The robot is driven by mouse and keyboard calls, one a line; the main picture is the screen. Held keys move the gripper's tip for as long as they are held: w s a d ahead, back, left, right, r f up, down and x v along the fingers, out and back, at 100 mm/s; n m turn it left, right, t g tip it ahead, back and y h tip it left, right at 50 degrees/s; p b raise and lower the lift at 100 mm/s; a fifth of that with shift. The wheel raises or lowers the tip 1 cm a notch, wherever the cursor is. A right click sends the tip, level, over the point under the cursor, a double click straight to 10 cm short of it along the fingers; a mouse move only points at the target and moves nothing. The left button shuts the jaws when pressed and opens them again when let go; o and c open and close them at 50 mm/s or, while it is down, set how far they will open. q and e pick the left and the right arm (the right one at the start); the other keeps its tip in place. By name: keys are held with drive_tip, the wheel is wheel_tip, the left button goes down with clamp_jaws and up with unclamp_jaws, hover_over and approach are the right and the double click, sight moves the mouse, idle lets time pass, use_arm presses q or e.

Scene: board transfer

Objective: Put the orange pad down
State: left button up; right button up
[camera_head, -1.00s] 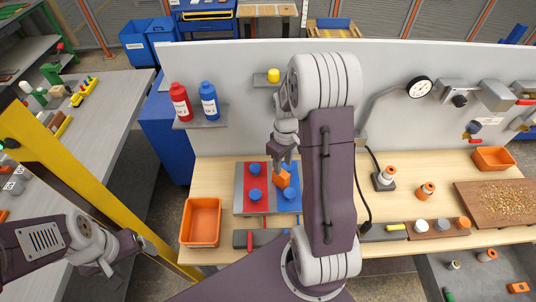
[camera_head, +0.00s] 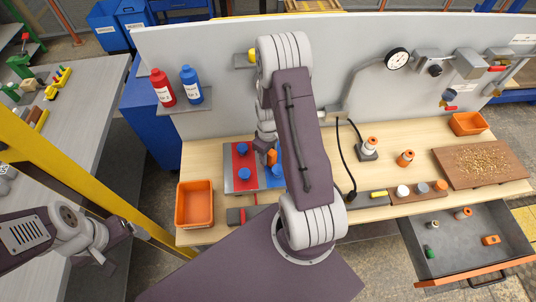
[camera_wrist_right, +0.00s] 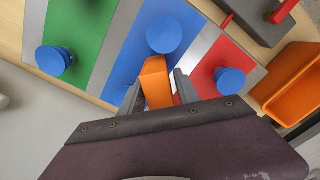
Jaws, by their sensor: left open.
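The orange pad (camera_wrist_right: 156,82) is a small upright block between the two fingers of my right gripper (camera_wrist_right: 158,88), which appears shut on it. In the head view the pad (camera_head: 271,157) shows beside my right arm, over the striped board (camera_head: 229,177). The wrist view shows the board's green, blue and red stripes with blue knobs. The pad is over the blue stripe near the red one; I cannot tell whether its lower end touches the board. My right arm hides part of the board in the head view. My left gripper (camera_head: 118,242) is open and empty, away from the table.
An orange bin (camera_head: 195,204) stands left of the board. Red and blue bottles (camera_head: 192,86) stand on a wall shelf. Right of my arm are a black cable, orange-topped parts (camera_head: 405,158) and a brown tray (camera_head: 447,168). An open drawer (camera_head: 465,248) is at front right.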

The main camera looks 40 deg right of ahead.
drive_tip(key=shift+w, duration=0.1)
clamp_jaws()
drive_tip(key=shift+r, duration=0.2)
drive_tip(key=r, duration=0.2)
drive_tip(key=r+b, duration=0.1)
drive_tip(key=r, duration=0.1)
drive_tip(key=shift+s, duration=0.2)
drive_tip(key=s+r+b, duration=0.2)
drive_tip(key=s+r, duration=0.4)
drive_tip(key=s, duration=0.5)
drive_tip(key=shift+s+a+r, duration=0.2)
drive_tip(key=shift+a+r, duration=0.05)
drive_tip(key=shift+r, duration=0.05)
